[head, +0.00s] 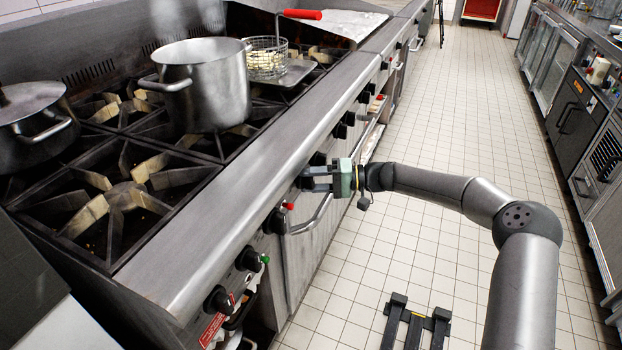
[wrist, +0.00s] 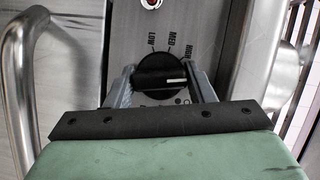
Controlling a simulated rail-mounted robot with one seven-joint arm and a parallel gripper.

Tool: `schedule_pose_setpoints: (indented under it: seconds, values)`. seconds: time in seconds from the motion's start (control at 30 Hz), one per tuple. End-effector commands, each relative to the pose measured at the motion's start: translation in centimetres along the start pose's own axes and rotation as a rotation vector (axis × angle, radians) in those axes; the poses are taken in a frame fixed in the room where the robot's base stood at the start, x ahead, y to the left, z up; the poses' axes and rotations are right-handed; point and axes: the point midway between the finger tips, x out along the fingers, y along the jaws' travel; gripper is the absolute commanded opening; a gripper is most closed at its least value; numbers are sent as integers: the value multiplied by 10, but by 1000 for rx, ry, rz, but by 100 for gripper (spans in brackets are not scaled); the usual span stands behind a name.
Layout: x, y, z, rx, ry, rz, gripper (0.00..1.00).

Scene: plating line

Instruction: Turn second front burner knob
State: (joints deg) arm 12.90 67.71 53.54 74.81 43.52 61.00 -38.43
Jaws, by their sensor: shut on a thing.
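My gripper (head: 308,178) is at the stove's front panel, with its two fingers shut on a round black knob (wrist: 160,72). In the wrist view the fingers (wrist: 163,82) sit on the left and right sides of the knob. The knob's white pointer line points to the right. The words LOW, MED and HIGH are printed around its upper side. In the head view the fingers partly hide the held knob. Other black knobs sit along the same panel, including one nearer (head: 277,220) and one farther along (head: 340,130).
A large steel pot (head: 203,88) stands on the burners, with a lidded pot (head: 35,122) at left and a wire basket (head: 266,58) behind. A bar handle (head: 312,215) juts out below the panel; a curved metal handle (wrist: 22,75) is left in the wrist view. The tiled floor (head: 455,110) is open.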

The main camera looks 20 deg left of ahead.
Motion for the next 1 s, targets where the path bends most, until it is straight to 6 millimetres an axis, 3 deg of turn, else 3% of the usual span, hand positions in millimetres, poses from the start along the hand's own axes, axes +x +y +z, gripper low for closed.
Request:
schedule_pose_setpoints:
  seconds: [0.4,0.97,1.0]
  values:
    - [0,1,1,191,-2,-79,26]
    - [0,2,1,222,-2,-92,26]
    - [0,2,1,222,-2,-92,54]
